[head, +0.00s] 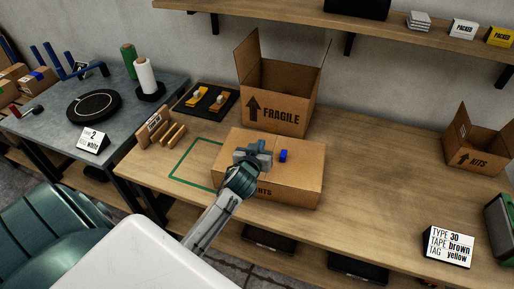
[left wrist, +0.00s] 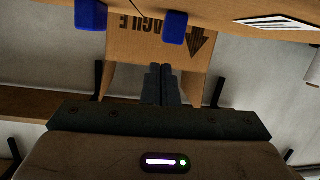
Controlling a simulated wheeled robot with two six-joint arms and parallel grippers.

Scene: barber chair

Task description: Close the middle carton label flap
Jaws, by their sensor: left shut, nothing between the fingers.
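The middle carton (head: 300,180) is a brown box on the wooden bench, with dark lettering on its front, partly hidden by my left arm. Its top looks flat; I cannot make out a label flap or its angle. A small blue block (head: 283,155) stands on the top, right of my left gripper (head: 252,158). In the left wrist view two blue blocks, one (left wrist: 91,14) and another (left wrist: 174,27), hang from the upper edge. My left gripper is shut and empty over the carton top; its fingertips (left wrist: 160,85) also show there. My right gripper is out of view.
An open FRAGILE carton (head: 275,105) stands behind the middle carton. A wooden rack (head: 160,130) and a dark tray (head: 206,100) are at the left. A type card (head: 448,247) and an open KITS carton (head: 478,145) are at the right. The bench between is clear.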

